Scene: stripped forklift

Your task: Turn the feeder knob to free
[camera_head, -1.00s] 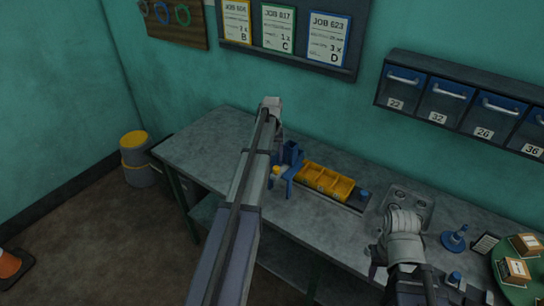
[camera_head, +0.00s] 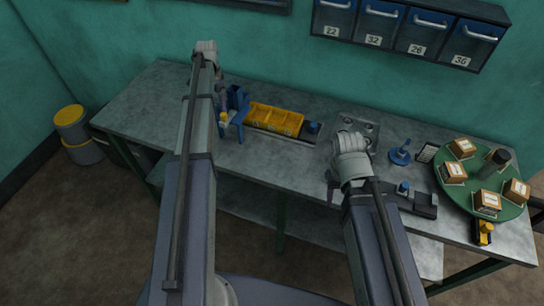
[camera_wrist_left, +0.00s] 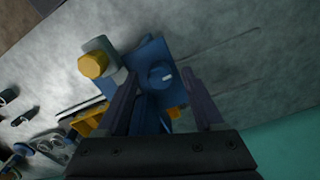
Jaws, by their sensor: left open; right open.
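The blue feeder (camera_head: 237,103) stands on the bench at the left end of a yellow sectioned tray. It also shows in the left wrist view (camera_wrist_left: 150,110), with a round blue knob-like part (camera_wrist_left: 160,76) on it and a yellow cylinder (camera_wrist_left: 93,65) on a grey block beside it. Which part is the feeder knob, and its setting, I cannot tell. My left gripper (camera_wrist_left: 159,74) is open, its fingers either side of the blue round part in the picture; contact is unclear. My right gripper (camera_head: 333,188) is above the bench's front edge, small and partly hidden by its arm.
The yellow tray (camera_head: 275,118) lies right of the feeder. A grey plate with round recesses (camera_head: 362,124), a blue stand (camera_head: 400,154) and a green turntable with boxes (camera_head: 483,207) lie further right. Labelled drawers (camera_head: 410,30) hang above. The bench's left end (camera_head: 145,100) is clear.

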